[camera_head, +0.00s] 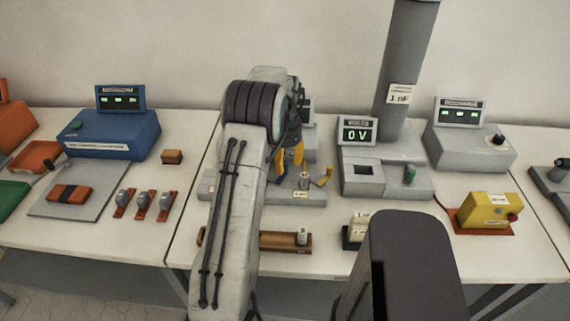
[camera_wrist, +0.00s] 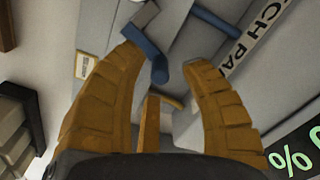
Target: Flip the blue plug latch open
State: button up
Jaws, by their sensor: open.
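My gripper (camera_wrist: 163,68) has yellow-orange fingers and is open. In the wrist view a short blue piece (camera_wrist: 148,52), which looks like the blue plug latch, lies between and just beyond the fingertips, closest to the left finger. It joins a grey part at its upper end, and I cannot tell whether a finger touches it. In the head view my gripper (camera_head: 290,160) is above the grey patch panel (camera_head: 245,189) on the middle table, and my arm hides the blue latch there. The panel also shows in the wrist view (camera_wrist: 185,45) with part of its lettering.
A second blue bar (camera_wrist: 215,18) is at the top of the wrist view. A small yellow lever (camera_head: 323,178) and a grey cylinder (camera_head: 304,181) stand right of my gripper. A grey 0 V meter unit (camera_head: 385,182) is farther right.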

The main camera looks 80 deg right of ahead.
jog(key=shift+f, duration=0.7)
grip_shut()
